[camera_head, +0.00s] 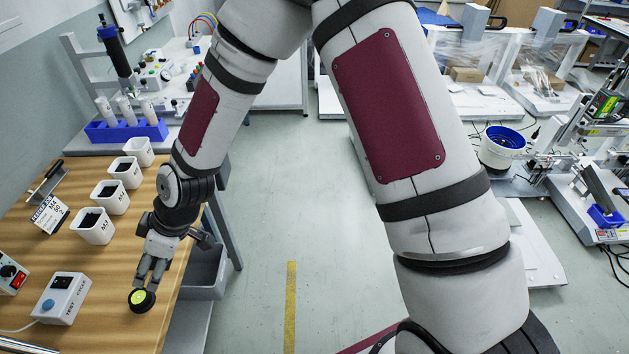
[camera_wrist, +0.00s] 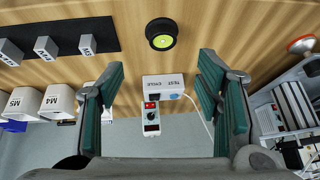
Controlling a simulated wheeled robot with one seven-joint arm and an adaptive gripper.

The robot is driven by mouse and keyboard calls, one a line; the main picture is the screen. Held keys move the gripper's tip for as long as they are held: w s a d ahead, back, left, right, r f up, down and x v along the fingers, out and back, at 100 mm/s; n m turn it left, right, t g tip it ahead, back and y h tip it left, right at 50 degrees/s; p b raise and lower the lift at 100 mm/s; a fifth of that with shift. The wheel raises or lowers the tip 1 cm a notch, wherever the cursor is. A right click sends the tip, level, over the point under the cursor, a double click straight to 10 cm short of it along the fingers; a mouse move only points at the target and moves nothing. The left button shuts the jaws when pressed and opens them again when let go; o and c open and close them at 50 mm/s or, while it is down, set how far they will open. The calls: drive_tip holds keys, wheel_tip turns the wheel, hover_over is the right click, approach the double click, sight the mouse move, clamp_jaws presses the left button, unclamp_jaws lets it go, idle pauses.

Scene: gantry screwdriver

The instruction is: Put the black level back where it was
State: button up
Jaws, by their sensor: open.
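The black level (camera_head: 141,301) is a small round black puck with a yellow-green bubble window on top. It rests on the wooden table near its right edge in the head view. My gripper (camera_head: 151,275) points down just behind the level there, and its fingertips overlap or come close to the level's far rim. In the wrist view the level (camera_wrist: 162,36) lies upright on the wood, in line with the gap between the fingers but beyond the fingertips. My gripper (camera_wrist: 160,82) is wide open there with nothing between its fingers. Whether a fingertip touches the level cannot be told.
A white test-cycle box (camera_head: 62,298) with a blue button stands left of the level. White labelled cups (camera_head: 93,226) stand behind it. A black strip (camera_wrist: 100,30) with grey blocks lies left in the wrist view. Wood around the level is clear.

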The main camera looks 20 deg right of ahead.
drive_tip(key=s+d+r+m+t+h, duration=0.1)
drive_tip(key=s+d+r+m+h, duration=0.15)
drive_tip(key=d+r, duration=0.75)
drive_tip(key=s+d+r+m+t+h, duration=0.1)
drive_tip(key=d+r+m+h, duration=0.2)
drive_tip(key=d+r, duration=0.65)
drive_tip(key=s+d+r+m, duration=0.3)
drive_tip(key=s+d+m, duration=0.1)
drive_tip(key=s+d, duration=0.3)
drive_tip(key=s+d+r+m, duration=0.4)
drive_tip(key=s+d, duration=0.3)
drive_tip(key=s, duration=0.2)
drive_tip(key=shift+d+t+h, duration=0.25)
drive_tip(key=shift+t+h, duration=0.1)
drive_tip(key=shift+t, duration=0.05)
